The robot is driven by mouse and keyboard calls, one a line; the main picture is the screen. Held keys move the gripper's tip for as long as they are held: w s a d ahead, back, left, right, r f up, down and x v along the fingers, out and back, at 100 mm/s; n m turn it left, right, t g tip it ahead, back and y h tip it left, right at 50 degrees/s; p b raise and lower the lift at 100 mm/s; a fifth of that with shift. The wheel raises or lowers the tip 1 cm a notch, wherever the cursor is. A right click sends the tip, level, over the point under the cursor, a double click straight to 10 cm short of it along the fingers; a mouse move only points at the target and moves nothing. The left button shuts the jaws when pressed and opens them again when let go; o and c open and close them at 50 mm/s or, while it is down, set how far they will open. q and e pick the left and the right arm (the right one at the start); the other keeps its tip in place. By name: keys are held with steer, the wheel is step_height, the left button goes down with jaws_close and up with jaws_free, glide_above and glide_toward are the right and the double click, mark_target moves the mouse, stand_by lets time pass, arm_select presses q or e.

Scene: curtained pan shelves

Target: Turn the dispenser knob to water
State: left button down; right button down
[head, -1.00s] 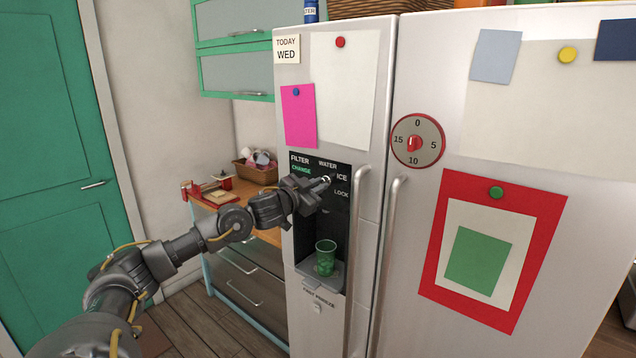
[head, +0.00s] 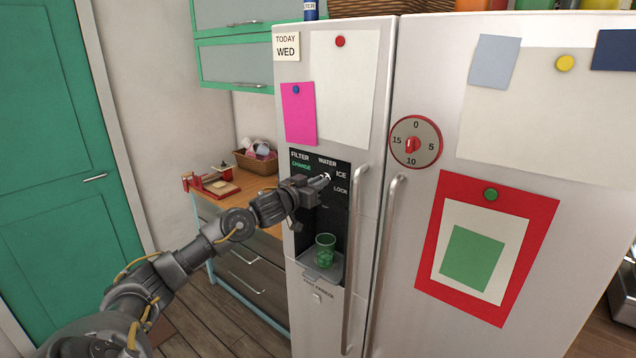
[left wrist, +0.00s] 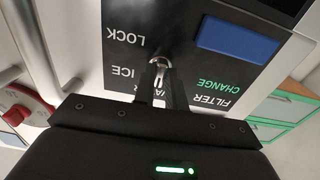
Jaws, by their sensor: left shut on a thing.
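The dispenser panel (head: 335,206) is a black recess in the left fridge door, with the labels FILTER, WATER, ICE and LOCK. The small metallic knob (head: 326,176) sits among these labels. My left gripper (head: 317,182) reaches it from the left and is shut on it. In the left wrist view the knob (left wrist: 160,63) shows between the fingertips, with the labels upside down. The fingers partly cover the WATER label there, and which label the knob points to is hard to tell. My right gripper is not in view.
A green cup (head: 325,250) stands on the dispenser tray (head: 322,271) below the panel. Two long door handles (head: 390,235) run just right of the dispenser. A red-rimmed dial (head: 415,142) is on the right door. A wooden counter (head: 225,203) stands left of the fridge.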

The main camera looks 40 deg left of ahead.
arm_select(q)
steer(key=shift+r, duration=0.1)
steer(key=c, duration=1.4)
jaws_free()
steer(key=shift+c, duration=0.2)
steer(key=shift+s, duration=0.1)
steer(key=s+b, duration=0.4)
steer(key=s, duration=0.6)
steer(key=shift+s+b, duration=0.35)
steer(key=shift+b, duration=0.05)
steer(key=shift+d, duration=0.1)
